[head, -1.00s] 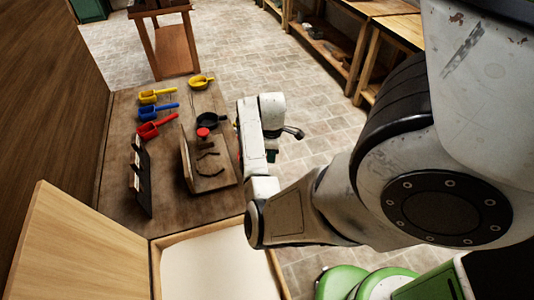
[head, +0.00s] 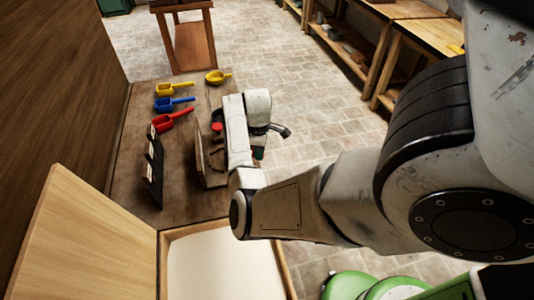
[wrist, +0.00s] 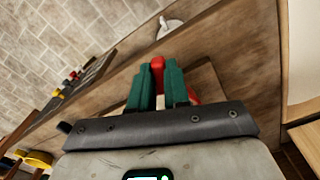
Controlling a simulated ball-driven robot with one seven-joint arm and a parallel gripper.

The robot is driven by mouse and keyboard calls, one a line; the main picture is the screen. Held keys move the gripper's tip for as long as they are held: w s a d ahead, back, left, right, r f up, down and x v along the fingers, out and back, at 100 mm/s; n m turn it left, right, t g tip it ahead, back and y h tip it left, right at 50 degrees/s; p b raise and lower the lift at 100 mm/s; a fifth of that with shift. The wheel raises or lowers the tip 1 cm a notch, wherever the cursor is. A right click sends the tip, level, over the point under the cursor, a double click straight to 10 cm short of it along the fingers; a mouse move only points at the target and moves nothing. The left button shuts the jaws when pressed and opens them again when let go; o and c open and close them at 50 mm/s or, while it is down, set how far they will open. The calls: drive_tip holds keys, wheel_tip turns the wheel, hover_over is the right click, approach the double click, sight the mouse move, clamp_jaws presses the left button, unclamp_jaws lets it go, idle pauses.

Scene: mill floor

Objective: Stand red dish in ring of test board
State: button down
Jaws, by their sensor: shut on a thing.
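My gripper (wrist: 157,88) is shut on the red dish (wrist: 157,68) in the wrist view. Red shows between the green fingers and also beside the right finger; the rest is hidden. In the head view my arm covers most of the gripper. A wooden board (head: 201,160) with a raised edge and dark curved pieces lies on the table just left of my arm, partly covered by it. I cannot tell whether the held dish touches anything, or make out the ring clearly. Another small red round thing (head: 217,127) stands at the board's far end.
Yellow (head: 171,90), blue (head: 174,104) and red (head: 172,121) scoops lie at the table's far left. A yellow pan (head: 217,77) is at the far end. A black upright panel (head: 153,168) stands left of the board. An open wooden box (head: 222,262) is in front.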

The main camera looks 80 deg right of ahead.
drive_tip(key=shift+w+f+b, duration=0.25)
drive_tip(key=shift+w+b, duration=1.1)
drive_tip(key=shift+w, duration=0.4)
drive_tip(key=shift+w+f+b, duration=0.2)
drive_tip(key=shift+w+b, duration=1.15)
drive_tip(key=shift+w, duration=0.4)
drive_tip(key=shift+s+f, duration=0.1)
drive_tip(key=shift+f, duration=0.6)
drive_tip(key=c, duration=1)
unclamp_jaws()
wheel_tip(320, 180, up, 11)
drive_tip(key=shift+f+b, duration=0.1)
drive_tip(key=shift+b, duration=0.2)
